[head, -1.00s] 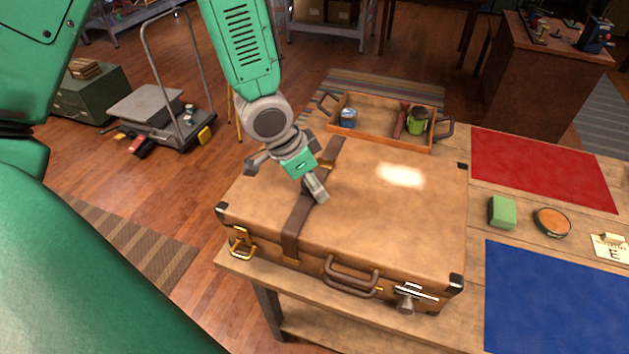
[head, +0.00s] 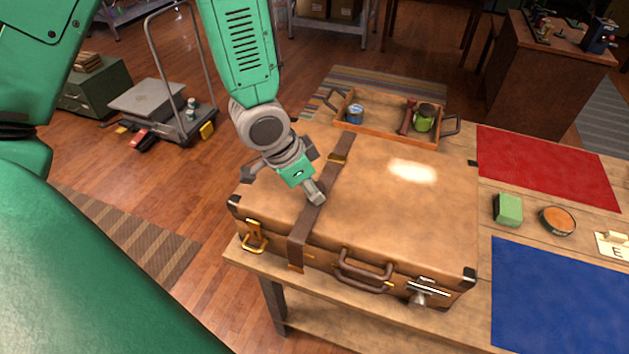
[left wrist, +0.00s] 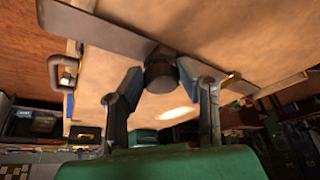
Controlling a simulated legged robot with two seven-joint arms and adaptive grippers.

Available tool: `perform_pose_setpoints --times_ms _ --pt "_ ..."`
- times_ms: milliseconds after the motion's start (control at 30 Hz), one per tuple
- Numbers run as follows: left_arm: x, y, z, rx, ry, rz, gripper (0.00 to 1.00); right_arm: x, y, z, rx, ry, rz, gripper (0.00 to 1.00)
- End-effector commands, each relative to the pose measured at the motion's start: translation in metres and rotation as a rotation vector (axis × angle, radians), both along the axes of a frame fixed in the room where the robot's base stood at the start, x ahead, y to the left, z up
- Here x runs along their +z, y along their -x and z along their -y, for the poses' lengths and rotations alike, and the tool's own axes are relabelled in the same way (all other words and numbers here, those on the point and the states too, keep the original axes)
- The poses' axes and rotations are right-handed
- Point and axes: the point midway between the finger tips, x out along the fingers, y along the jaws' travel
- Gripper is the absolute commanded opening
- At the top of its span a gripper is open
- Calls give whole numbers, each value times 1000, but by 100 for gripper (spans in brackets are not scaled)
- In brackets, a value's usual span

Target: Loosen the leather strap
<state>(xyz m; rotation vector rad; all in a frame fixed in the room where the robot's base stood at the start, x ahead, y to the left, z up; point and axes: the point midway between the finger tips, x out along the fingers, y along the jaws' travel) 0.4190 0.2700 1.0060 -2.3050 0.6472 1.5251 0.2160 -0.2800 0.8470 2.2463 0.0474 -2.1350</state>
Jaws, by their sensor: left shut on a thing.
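The brown leather strap (head: 305,225) runs over the tan suitcase (head: 400,215) from back to front, left of the handle. The fingers partly hide this piece, and I cannot tell how the strap sits in the buckle. My right gripper is not in view.
A wooden tray (head: 385,137) with a blue tin and green mug stands behind the suitcase. A gold latch (head: 254,237) and a handle (head: 362,270) are on its front.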

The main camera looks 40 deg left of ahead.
Motion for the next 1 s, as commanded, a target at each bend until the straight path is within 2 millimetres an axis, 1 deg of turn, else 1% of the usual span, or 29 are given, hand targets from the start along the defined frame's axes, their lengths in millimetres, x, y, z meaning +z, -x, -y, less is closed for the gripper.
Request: perform_pose_setpoints --times_ms 200,233,267,567,667,767,1000 --pt "-1 0 0 -3 1 -8 0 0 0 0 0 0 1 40" --pt "-1 0 0 -3 1 -8 40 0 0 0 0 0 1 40" --pt "-1 0 0 -2 2 -8 49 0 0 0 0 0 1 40" --pt "-1 1 -1 -1 0 -7 49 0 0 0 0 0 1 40" --pt "3 2 -2 0 1 -7 49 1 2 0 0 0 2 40" --pt "14 4 -5 2 2 -5 49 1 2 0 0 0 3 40" --pt "57 20 -14 0 4 -1 49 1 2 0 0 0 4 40"
